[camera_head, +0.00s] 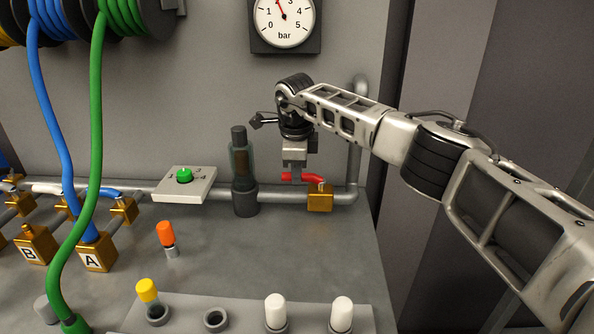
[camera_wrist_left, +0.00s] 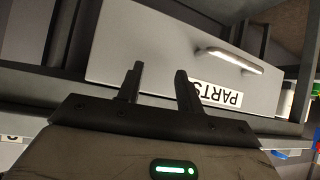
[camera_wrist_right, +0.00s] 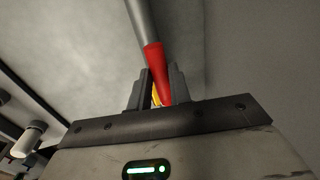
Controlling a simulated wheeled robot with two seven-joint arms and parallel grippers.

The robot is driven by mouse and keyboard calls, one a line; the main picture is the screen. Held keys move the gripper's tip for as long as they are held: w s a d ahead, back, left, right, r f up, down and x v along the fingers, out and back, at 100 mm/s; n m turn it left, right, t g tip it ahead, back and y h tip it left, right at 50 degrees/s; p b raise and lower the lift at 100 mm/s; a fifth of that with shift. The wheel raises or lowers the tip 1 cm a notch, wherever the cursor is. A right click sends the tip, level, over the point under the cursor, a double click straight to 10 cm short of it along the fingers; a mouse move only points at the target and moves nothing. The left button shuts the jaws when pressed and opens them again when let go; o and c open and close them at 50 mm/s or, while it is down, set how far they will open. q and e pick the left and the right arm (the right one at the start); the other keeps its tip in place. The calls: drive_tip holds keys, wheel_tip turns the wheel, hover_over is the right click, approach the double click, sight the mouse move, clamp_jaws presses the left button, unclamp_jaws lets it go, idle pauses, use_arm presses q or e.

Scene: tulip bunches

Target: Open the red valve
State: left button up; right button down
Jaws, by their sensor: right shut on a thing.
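The red valve handle (camera_head: 314,179) sits on top of a brass valve body (camera_head: 320,199) on the grey pipe and reaches left from it, roughly along the pipe. My right gripper (camera_head: 293,174) comes down from above on the handle's left part. In the right wrist view the red handle (camera_wrist_right: 156,62) lies between the fingers of my right gripper (camera_wrist_right: 161,88), which is shut on it; a bit of brass shows behind. My left gripper (camera_wrist_left: 160,84) is open and empty in front of a grey drawer marked PARTS (camera_wrist_left: 150,45); it is not in the head view.
A dark glass-sided cylinder (camera_head: 240,165) stands just left of the valve. A pressure gauge (camera_head: 284,18) hangs above. A green knob on a panel (camera_head: 184,176), an orange-capped piece (camera_head: 166,235) and blue and green hoses (camera_head: 95,130) are further left. White plugs (camera_head: 276,312) stand in front.

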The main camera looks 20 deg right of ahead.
drive_tip(key=shift+w+d+r, duration=0.1)
idle(0.3)
drive_tip(key=c, duration=1.3)
unclamp_jaws()
wheel_tip(320, 180, up, 16)
drive_tip(key=s+a+b, duration=0.1)
drive_tip(key=s, duration=0.2)
drive_tip(key=shift+a+f, duration=0.2)
drive_tip(key=shift+f, duration=0.1)
